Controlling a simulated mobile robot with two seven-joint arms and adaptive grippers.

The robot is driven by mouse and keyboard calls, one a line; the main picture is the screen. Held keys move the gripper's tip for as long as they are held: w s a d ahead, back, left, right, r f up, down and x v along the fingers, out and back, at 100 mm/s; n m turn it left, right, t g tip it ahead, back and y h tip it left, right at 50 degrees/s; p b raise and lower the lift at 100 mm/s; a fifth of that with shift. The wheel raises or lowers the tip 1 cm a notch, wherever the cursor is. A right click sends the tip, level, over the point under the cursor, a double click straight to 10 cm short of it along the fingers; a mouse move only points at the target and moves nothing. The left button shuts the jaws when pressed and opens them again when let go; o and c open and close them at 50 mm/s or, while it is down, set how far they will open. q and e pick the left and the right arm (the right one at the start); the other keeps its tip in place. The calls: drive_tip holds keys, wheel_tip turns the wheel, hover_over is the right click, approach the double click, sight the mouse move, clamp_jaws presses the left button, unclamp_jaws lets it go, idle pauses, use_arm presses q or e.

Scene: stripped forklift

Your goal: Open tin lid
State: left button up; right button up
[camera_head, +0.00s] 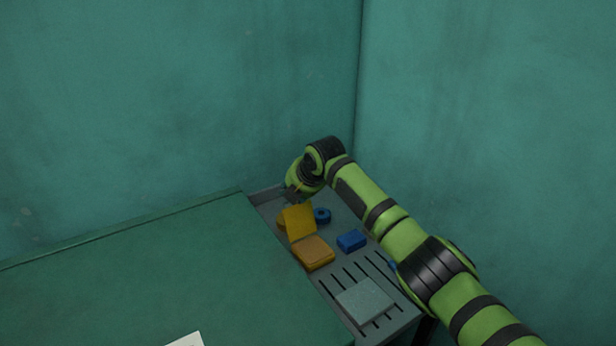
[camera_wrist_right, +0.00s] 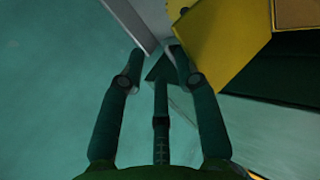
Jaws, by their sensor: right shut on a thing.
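The yellow tin stands on the grey slotted shelf. Its lid (camera_head: 299,221) is tilted up steeply, and its orange-yellow body (camera_head: 313,252) sits in front of it. My right gripper (camera_head: 293,193) is at the lid's upper edge, partly hidden by its own wrist. In the right wrist view the gripper (camera_wrist_right: 157,52) has its fingers drawn in, with one fingertip against the yellow lid (camera_wrist_right: 222,40). It is shut on the lid, though the exact contact is dark and hard to see. My left gripper is not in view.
A blue round item (camera_head: 322,215) and a blue block (camera_head: 351,240) lie right of the tin on the shelf (camera_head: 340,277). A pale flat square (camera_head: 364,300) lies nearer. A green surface (camera_head: 180,280) borders the shelf at left. Teal walls close off the back and right.

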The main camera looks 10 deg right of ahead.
drive_tip(key=v, duration=1.2)
drive_tip(key=shift+a, duration=0.1)
